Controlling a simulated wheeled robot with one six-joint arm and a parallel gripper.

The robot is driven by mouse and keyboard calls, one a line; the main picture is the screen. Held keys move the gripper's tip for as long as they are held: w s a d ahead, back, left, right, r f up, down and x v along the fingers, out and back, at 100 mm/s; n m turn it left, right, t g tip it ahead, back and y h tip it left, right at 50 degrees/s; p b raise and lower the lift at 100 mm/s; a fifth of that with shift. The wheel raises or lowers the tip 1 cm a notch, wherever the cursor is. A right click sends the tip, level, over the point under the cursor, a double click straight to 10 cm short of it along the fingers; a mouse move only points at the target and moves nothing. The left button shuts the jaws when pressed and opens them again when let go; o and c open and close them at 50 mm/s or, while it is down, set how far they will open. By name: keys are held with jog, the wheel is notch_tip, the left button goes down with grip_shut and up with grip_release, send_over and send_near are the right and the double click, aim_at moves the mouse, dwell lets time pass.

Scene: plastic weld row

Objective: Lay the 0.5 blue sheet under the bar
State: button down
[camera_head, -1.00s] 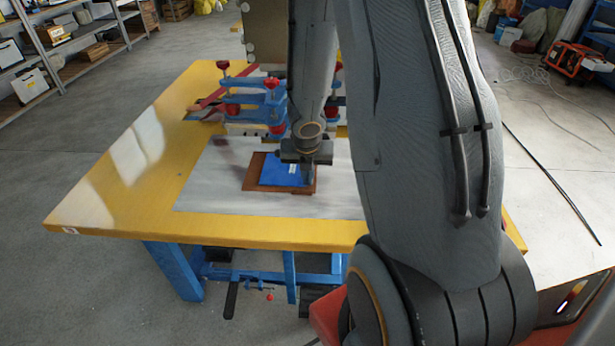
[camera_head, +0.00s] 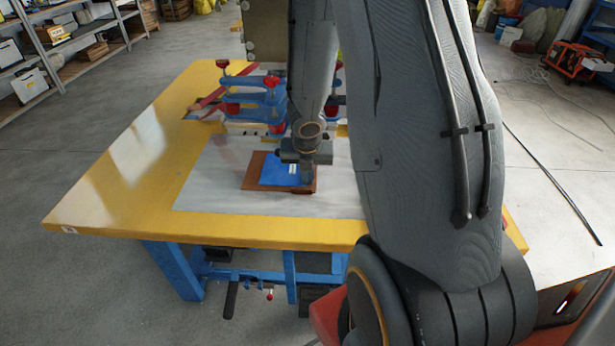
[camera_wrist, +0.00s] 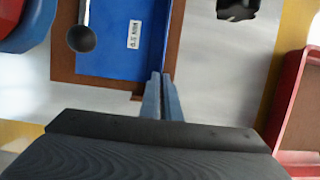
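The blue sheet (camera_head: 281,170), with a small white label, lies flat on a brown board (camera_head: 251,172) on the table. The sheet also shows in the wrist view (camera_wrist: 108,50), where I cannot surely read the label. My gripper (camera_head: 307,178) is low at the sheet's right front corner. In the wrist view its two fingers (camera_wrist: 161,78) are close together, tips at that corner; whether the sheet's edge is between them is hidden. Behind stands a blue clamp frame (camera_head: 240,98) with red knobs, and a pale bar (camera_head: 250,129) runs low across it, partly hidden by my arm.
The yellow table (camera_head: 110,195) has a pale work surface (camera_head: 215,190), clear left of the board. In the wrist view a dark ball-ended lever (camera_wrist: 82,38) overhangs the sheet, and a red tray (camera_wrist: 290,90) is at the right. Shelves (camera_head: 60,60) stand far left.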

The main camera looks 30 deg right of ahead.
jog(key=c, duration=1.9)
grip_release()
jog(key=shift+r, duration=0.1)
jog(key=shift+r+p, duration=1.5)
jog(key=shift+p, duration=0.55)
jog(key=shift+s, duration=0.1)
jog(key=shift+s+a+r+b, duration=0.1)
jog(key=shift+s+a+b, duration=0.7)
jog(key=shift+s+b, duration=0.3)
jog(key=shift+s+a+r+b, duration=0.25)
jog(key=shift+s+a+b, duration=0.4)
jog(key=shift+s, duration=0.45)
jog(key=shift+s+a+r+b, duration=0.25)
jog(key=shift+s+a+b, duration=0.15)
jog(key=shift+s+a, duration=0.55)
jog(key=shift+s+d, duration=0.1)
jog(key=shift+d, duration=0.05)
